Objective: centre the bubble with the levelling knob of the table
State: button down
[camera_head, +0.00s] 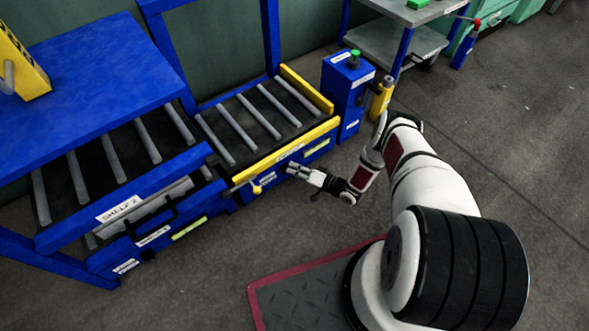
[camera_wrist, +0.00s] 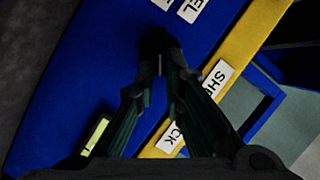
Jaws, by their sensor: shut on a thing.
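The table is a blue roller table with a yellow front rail (camera_head: 285,152). My gripper (camera_head: 289,170) is at its blue front panel, below the rail. In the wrist view my gripper (camera_wrist: 165,68) has its fingertips closed in on a dark knob (camera_wrist: 156,42) that stands out from the blue panel (camera_wrist: 95,65). The knob is mostly in shadow, and its turn angle cannot be read. A yellow-green level vial (camera_wrist: 96,136) shows left of the fingers; in the head view the vial (camera_head: 316,146) is a thin strip right of my gripper. The bubble's position is too small to tell.
A yellow-knobbed lever (camera_head: 257,188) sits left of my gripper. A second roller unit labelled SHELF 2 (camera_head: 120,209) has its own vial (camera_head: 189,228) and dark handle. A blue post with a green button (camera_head: 355,53) stands at right. The grey floor (camera_head: 500,150) is clear.

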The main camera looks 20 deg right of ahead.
jog(key=shift+d+f+m+t+y, duration=0.1)
jog(key=shift+f+m+t+y, duration=0.15)
jog(key=shift+m, duration=0.35)
jog(key=shift+d+f+m+t+y, duration=0.1)
jog(key=shift+m+y, duration=0.25)
jog(key=shift+m, duration=0.25)
jog(key=c, duration=1.7)
grip_release()
jog(key=v, duration=1.2)
jog(key=shift+w, duration=0.1)
